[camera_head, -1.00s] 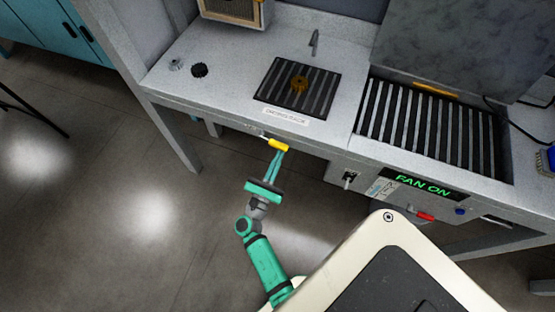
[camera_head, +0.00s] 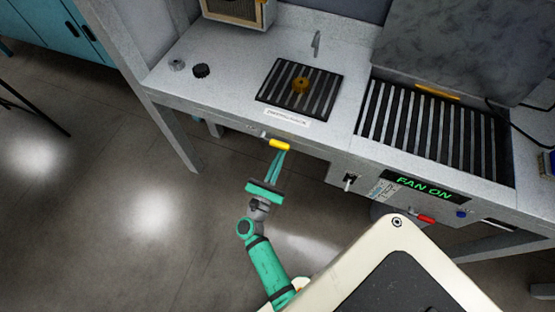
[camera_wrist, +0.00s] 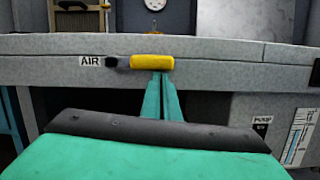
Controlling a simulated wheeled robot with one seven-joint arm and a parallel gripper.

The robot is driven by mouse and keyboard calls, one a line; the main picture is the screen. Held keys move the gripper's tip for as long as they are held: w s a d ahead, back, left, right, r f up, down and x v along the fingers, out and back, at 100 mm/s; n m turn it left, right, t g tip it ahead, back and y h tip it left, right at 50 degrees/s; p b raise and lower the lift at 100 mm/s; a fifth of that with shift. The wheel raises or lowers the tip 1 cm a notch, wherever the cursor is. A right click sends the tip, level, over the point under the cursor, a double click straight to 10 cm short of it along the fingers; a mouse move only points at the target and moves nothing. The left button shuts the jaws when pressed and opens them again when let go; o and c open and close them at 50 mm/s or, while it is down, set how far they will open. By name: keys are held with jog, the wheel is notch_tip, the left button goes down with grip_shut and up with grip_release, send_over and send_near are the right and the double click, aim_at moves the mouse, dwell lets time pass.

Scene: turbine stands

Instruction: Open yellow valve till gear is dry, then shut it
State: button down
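The yellow valve handle (camera_head: 279,145) sits on the front edge of the bench, below the drying rack, and lies sideways. It also shows in the wrist view (camera_wrist: 152,62), just right of an "AIR" label. The brown gear (camera_head: 300,84) rests on the dark slatted drying rack (camera_head: 267,94); I cannot tell from its surface whether it is wet. My gripper (camera_head: 280,153) has its green fingers together, tips at the underside of the handle near its right half. In the wrist view the fingertips (camera_wrist: 161,75) meet the handle's lower edge; contact is unclear.
A small tap (camera_head: 316,43) stands behind the rack. A larger slatted grate (camera_head: 432,128) lies to the right, with a lit "FAN ON" display (camera_head: 424,186) below it. A black knob (camera_head: 201,71) is on the left worktop. The floor below the bench front is open.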

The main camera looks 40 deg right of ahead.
jog(key=s+a+f, duration=0.4)
jog(key=a+f, duration=0.2)
jog(key=a, duration=0.2)
jog(key=shift+s+a+f, duration=0.25)
jog(key=shift+s+a, duration=0.05)
jog(key=shift+s, duration=0.05)
